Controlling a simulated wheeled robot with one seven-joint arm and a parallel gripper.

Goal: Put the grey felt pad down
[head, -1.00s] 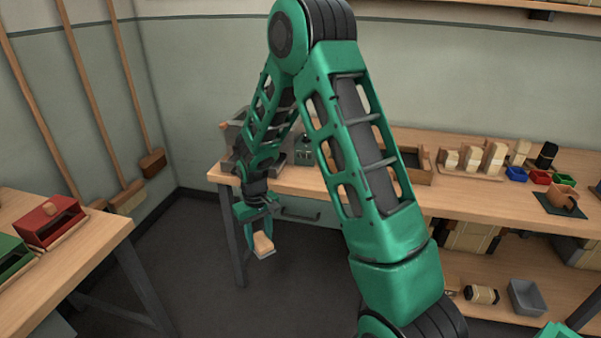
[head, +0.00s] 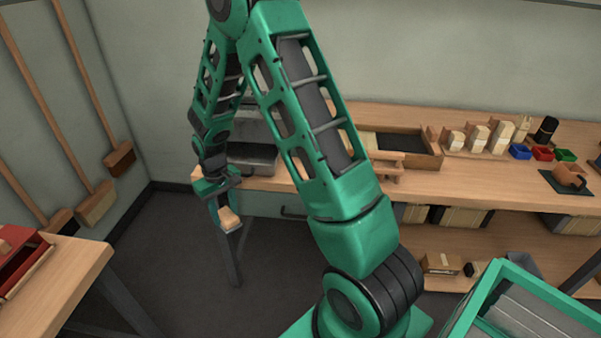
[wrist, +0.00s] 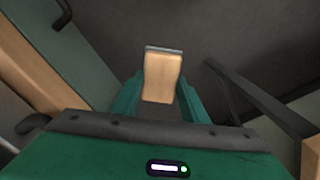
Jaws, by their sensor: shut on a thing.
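My gripper (head: 224,208) is shut on a wooden block with a thin grey layer on its end, which I take to be the grey felt pad (head: 230,221). In the wrist view the pad (wrist: 162,78) sits between the two green fingers, with the grey layer at its far end. It hangs in the air over the dark floor, in front of the back bench's left end, touching nothing but the fingers.
The back bench (head: 455,185) carries a wooden tray (head: 402,143), several wooden blocks, small coloured bins and an orange-brown object (head: 569,176) on a dark mat. A side table (head: 65,270) stands at left with a red box. Brooms lean on the left wall.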

